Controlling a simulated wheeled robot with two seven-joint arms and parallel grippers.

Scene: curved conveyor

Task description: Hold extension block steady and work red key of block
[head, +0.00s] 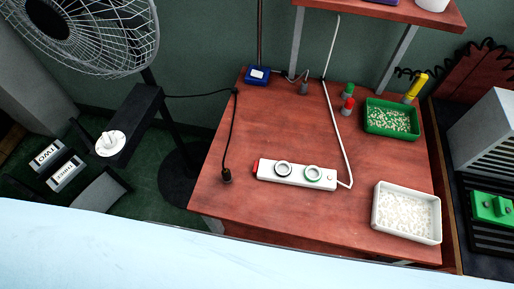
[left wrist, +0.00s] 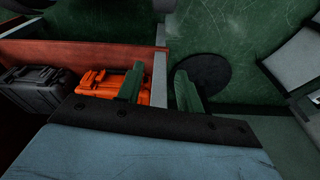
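The white extension block (head: 297,175) lies on the red-brown table, with two round sockets on its top. Its red key (head: 257,166) is at the left end. A white cord leaves its right end. My left gripper (left wrist: 159,70) shows only in the left wrist view, with its two green fingers apart and nothing between them. It is away from the block, which does not show in that view. My right gripper is in neither view.
On the table (head: 270,215) are a black plug (head: 227,176), a blue box (head: 257,75), a green tray (head: 391,119) and a white tray (head: 407,212). A fan (head: 85,30) stands at left. The wrist view shows an orange case (left wrist: 95,82). The table's front middle is clear.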

